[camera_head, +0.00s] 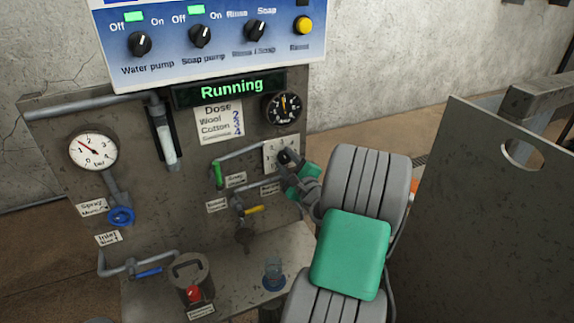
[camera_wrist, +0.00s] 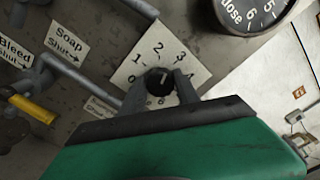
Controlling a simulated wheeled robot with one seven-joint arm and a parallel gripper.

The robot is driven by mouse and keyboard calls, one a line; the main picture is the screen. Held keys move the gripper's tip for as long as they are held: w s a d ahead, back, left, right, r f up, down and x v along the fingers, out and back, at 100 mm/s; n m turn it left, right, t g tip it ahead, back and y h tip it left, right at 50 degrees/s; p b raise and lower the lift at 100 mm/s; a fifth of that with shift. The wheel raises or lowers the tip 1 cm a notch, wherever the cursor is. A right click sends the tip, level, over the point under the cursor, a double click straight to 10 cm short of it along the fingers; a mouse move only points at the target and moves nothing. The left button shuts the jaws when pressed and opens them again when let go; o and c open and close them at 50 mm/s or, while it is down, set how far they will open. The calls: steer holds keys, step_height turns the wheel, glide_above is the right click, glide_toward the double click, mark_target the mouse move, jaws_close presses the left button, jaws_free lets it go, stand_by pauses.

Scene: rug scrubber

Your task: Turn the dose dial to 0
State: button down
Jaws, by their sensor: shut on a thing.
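The dose dial is a small black knob (camera_wrist: 160,82) with a pale mark, on a white plate (camera_wrist: 137,50) numbered from 0 upward. In the wrist view the mark points up, roughly toward 2 and 3; its exact reading is unclear. The 0 stands left of the knob. My gripper (camera_wrist: 160,88) is shut on the knob, one finger on each side, and covers part of the lower plate. In the head view my gripper (camera_head: 288,158) is at the white plate (camera_head: 271,150), and hides much of it.
A round dose gauge (camera_head: 282,107) sits just above the dial. Left of it are a green-handled valve (camera_head: 218,174), a yellow-handled valve (camera_head: 254,209) and pipes. A display (camera_head: 231,88) reads "Running". A grey panel (camera_head: 485,220) stands right of my arm.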

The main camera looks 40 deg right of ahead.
steer(key=n+b, duration=0.6)
steer(key=shift+f+b, duration=0.35)
steer(key=shift+b, duration=0.05)
steer(key=n+b, duration=0.5)
steer(key=b, duration=0.2)
steer(key=shift+f+n+b, duration=0.2)
steer(key=shift+n+b, duration=0.1)
steer(key=shift+n, duration=0.1)
steer(key=n+b, duration=0.6)
steer(key=b, duration=0.4)
steer(key=shift+f, duration=0.1)
steer(key=n+b, duration=0.3)
steer(key=b, duration=0.1)
steer(key=shift+r+n+b, duration=0.3)
steer(key=shift+n+b, duration=0.6)
steer(key=shift+r, duration=0.1)
steer(key=c, duration=0.9)
jaws_free()
